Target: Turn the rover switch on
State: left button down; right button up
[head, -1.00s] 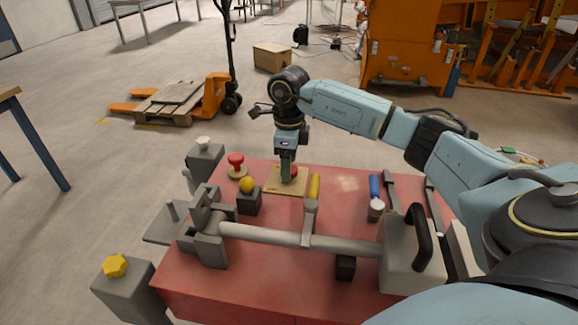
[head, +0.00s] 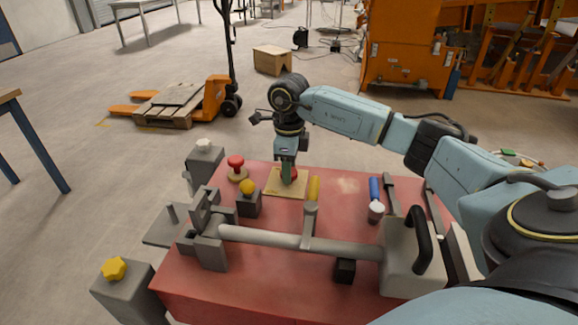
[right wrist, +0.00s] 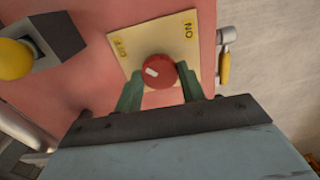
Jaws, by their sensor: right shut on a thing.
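The rover switch is a round red knob (right wrist: 158,72) with a white mark, on a cream plate (right wrist: 130,43) lettered ON and OFF. In the right wrist view the white mark points toward the OFF lettering. In the head view the plate (head: 272,184) lies at the back of the red table, and the knob (head: 294,175) is partly hidden by my gripper. My right gripper (head: 287,178) points down over the plate. In the right wrist view its green fingers (right wrist: 160,85) are on either side of the knob, shut on it. My left gripper is out of view.
The red table (head: 240,285) also holds a yellow ball on a dark block (head: 248,203), a red mushroom button (head: 236,168), a yellow-handled tool (head: 314,188), a blue-handled tool (head: 375,188) and a long grey bar (head: 270,236). A pallet jack (head: 215,97) stands behind on open floor.

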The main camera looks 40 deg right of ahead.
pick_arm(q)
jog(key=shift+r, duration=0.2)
pick_arm(e)
jog(key=shift+r+m+p, duration=0.1)
jog(key=shift+m+p, duration=0.65)
jog(key=shift+m, duration=0.35)
jog(key=shift+m+p, duration=0.55)
jog(key=shift+m, duration=0.35)
jog(key=shift+m+p, duration=0.5)
jog(key=shift+m, duration=0.4)
jog(key=m+p, duration=0.2)
jog(key=m, duration=0.1)
jog(key=shift+m, duration=0.3)
jog(key=m+p, duration=0.2)
jog(key=m, duration=0.1)
jog(key=shift+m, duration=0.3)
jog(key=shift+m+p, duration=0.6)
jog(key=shift+m, duration=0.2)
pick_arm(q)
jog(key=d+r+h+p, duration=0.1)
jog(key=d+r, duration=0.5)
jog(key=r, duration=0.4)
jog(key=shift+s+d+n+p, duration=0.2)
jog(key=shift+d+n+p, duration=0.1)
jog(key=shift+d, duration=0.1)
pick_arm(e)
jog(key=shift+m, duration=1.6)
